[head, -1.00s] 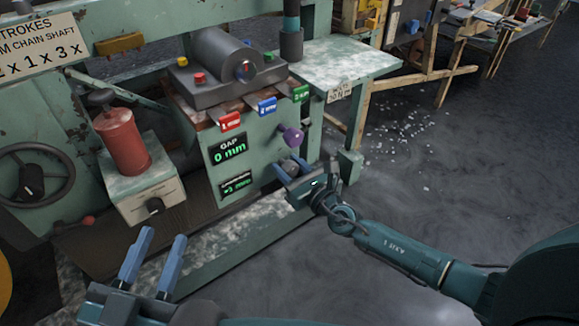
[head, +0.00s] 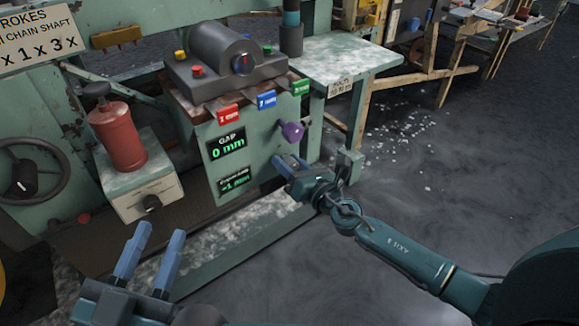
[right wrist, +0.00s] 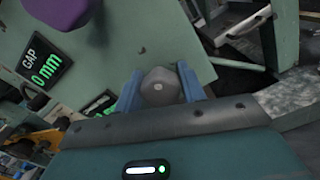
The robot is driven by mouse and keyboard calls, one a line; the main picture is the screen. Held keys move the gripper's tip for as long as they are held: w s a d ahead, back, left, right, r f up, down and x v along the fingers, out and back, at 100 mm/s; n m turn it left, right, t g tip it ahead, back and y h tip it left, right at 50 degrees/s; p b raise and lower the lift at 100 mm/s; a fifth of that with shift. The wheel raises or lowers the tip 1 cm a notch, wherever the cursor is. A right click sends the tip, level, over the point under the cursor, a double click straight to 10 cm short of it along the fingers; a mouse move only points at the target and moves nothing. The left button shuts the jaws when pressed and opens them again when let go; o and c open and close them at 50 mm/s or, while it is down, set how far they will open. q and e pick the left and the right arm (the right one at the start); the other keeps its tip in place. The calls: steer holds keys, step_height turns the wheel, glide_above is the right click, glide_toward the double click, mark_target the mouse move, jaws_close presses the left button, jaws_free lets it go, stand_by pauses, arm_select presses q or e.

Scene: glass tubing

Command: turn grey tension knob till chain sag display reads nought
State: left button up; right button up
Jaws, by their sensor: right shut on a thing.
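The grey tension knob (right wrist: 160,88) sits between the blue fingers of my right gripper (right wrist: 158,86) in the right wrist view, with a finger on each side. In the head view my right gripper (head: 287,166) is at the machine's front panel and hides the knob. The chain sag display (head: 234,180) is the lower green readout and seems to read -1 mm; its small label is blurred. In the right wrist view that display (right wrist: 101,103) is partly covered by a finger. My left gripper (head: 154,249) is open and empty, low at the left.
The GAP display (head: 227,145) reads 0 mm. A purple knob (head: 292,131) sits just above my right gripper. Red, blue and green tags (head: 266,100) hang above. The floor at right is open.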

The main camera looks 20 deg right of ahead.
steer(key=shift+f+m, duration=0.1)
steer(key=shift+m, duration=0.9)
steer(key=shift+m+b, duration=0.3)
steer(key=shift+m, duration=0.6)
steer(key=m, duration=0.3)
steer(key=shift+d+m, duration=0.1)
steer(key=shift+m, duration=0.2)
steer(key=shift+m+p, duration=0.3)
steer(key=shift+m, duration=0.5)
arm_select(q)
steer(key=shift+w, duration=0.1)
arm_select(e)
steer(key=shift+f+m, duration=0.1)
steer(key=shift+m, duration=1.1)
arm_select(q)
steer(key=shift+r, duration=0.2)
arm_select(e)
steer(key=o, duration=0.9)
arm_select(q)
steer(key=shift+a, duration=0.1)
arm_select(e)
steer(key=shift+o, duration=0.2)
